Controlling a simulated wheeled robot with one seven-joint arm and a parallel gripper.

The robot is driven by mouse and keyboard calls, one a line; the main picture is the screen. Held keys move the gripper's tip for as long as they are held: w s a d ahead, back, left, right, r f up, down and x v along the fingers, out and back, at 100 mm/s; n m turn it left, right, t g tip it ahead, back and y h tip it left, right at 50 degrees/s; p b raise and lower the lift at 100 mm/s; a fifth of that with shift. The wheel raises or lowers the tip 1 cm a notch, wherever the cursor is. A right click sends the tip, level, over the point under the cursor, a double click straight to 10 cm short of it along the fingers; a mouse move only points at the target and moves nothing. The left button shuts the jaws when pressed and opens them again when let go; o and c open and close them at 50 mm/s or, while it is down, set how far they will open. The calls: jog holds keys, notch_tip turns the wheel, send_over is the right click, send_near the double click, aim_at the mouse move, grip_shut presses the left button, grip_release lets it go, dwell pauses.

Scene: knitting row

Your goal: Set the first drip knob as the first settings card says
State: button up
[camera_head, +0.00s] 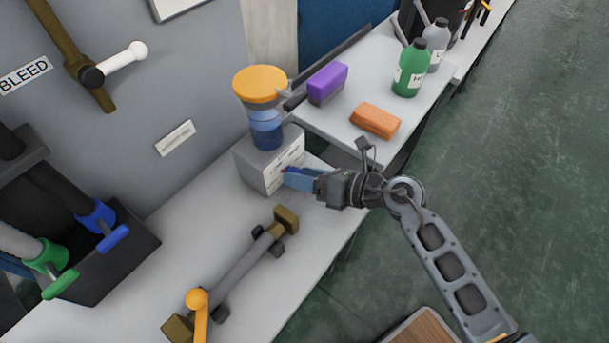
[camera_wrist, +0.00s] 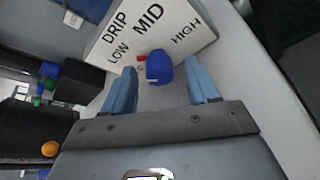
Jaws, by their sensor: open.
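The first drip knob (camera_wrist: 159,68) is blue and sits on a light box (camera_head: 262,168) under a yellow-topped oiler (camera_head: 262,98). In the wrist view the box face reads DRIP, LOW, MID and HIGH. A small red pointer (camera_wrist: 141,58) beside the knob points roughly toward LOW. My gripper (camera_wrist: 163,74) is open, its blue fingers on either side of the knob with visible gaps. In the head view my gripper (camera_head: 285,178) is at the box's front face and hides the knob. A small white card (camera_head: 176,138) is on the wall; its text is too small to read.
A yellow-knobbed lever bar (camera_head: 243,262) lies on the bench near the box. A purple block (camera_head: 327,82), an orange block (camera_head: 375,120) and bottles (camera_head: 411,68) stand on the neighbouring table. A black bin (camera_head: 115,258) with blue and green handles is at left.

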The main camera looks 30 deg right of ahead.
jog(key=shift+w+a, duration=0.1)
jog(key=shift+c, duration=0.4)
jog(key=c, duration=1)
jog(key=shift+o, duration=0.2)
jog(key=shift+r+m+y+p, duration=0.1)
jog(key=shift+m+y+p, duration=0.4)
jog(key=shift+p, duration=0.5)
jog(key=shift+f+m, duration=0.2)
jog(key=shift+m, duration=0.4)
jog(key=o, duration=1)
jog(key=shift+o, duration=0.2)
